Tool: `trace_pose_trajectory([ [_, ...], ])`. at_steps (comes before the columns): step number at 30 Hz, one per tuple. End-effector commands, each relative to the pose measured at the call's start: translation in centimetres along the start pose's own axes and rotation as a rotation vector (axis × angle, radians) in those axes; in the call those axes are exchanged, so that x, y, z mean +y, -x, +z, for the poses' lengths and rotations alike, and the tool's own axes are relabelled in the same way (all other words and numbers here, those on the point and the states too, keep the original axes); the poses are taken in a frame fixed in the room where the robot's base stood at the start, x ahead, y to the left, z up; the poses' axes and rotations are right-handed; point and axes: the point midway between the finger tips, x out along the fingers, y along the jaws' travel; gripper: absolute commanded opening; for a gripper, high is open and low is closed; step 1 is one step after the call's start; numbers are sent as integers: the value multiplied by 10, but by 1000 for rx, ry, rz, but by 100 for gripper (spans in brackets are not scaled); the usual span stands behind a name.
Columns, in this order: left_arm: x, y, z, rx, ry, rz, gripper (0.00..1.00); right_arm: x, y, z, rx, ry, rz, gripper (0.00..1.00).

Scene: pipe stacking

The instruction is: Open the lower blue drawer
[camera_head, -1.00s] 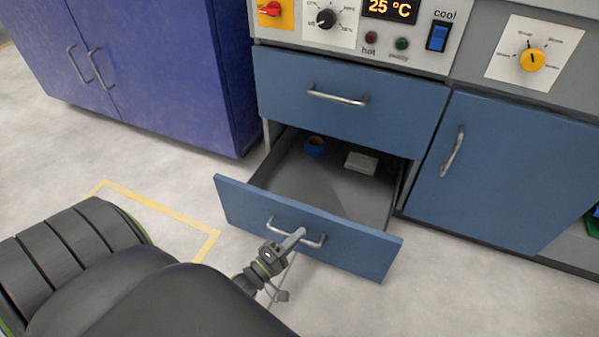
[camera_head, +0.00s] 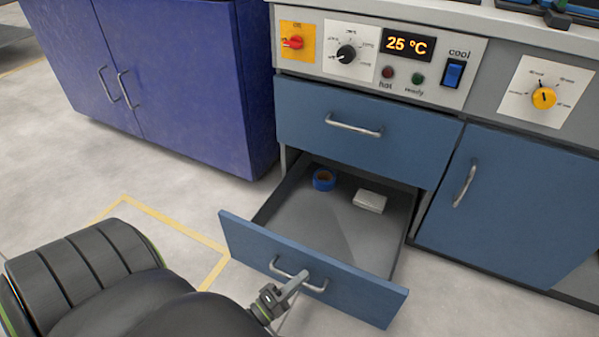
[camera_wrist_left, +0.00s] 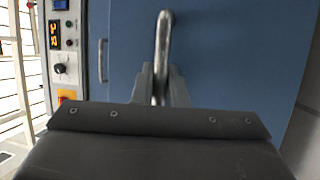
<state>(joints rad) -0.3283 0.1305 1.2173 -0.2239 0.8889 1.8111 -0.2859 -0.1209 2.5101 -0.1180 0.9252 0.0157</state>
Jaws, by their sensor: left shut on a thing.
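The lower blue drawer (camera_head: 345,284) is pulled well out of the cabinet in the head view. Its inside shows a blue roll of tape (camera_head: 324,179) and a small pale box (camera_head: 369,201). My left gripper (camera_head: 297,281) is at the metal handle (camera_head: 316,287) on the drawer front, shut on its bar. In the left wrist view, the gripper fingers (camera_wrist_left: 161,88) sit on both sides of the handle bar (camera_wrist_left: 163,45), with the blue drawer front (camera_wrist_left: 225,50) behind. My right gripper is not in view.
The upper blue drawer (camera_head: 365,133) is shut above the open one. A blue door (camera_head: 505,210) on the right is shut. A purple cabinet (camera_head: 175,80) stands at the left. Pale floor with a yellow line (camera_head: 175,230) is clear left of the drawer.

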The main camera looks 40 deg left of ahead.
Motion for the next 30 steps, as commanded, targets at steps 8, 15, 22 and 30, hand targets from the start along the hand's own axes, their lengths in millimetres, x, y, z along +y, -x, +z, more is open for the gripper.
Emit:
trace_pose_trajectory([
  [8,0,0,0,0,0,-2,34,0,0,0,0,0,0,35],
  [15,0,2,0,0,0,-2,34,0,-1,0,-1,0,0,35],
  [22,0,35,0,1,1,-7,34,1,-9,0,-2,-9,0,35],
  [30,0,71,0,1,0,-4,34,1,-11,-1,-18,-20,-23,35],
])
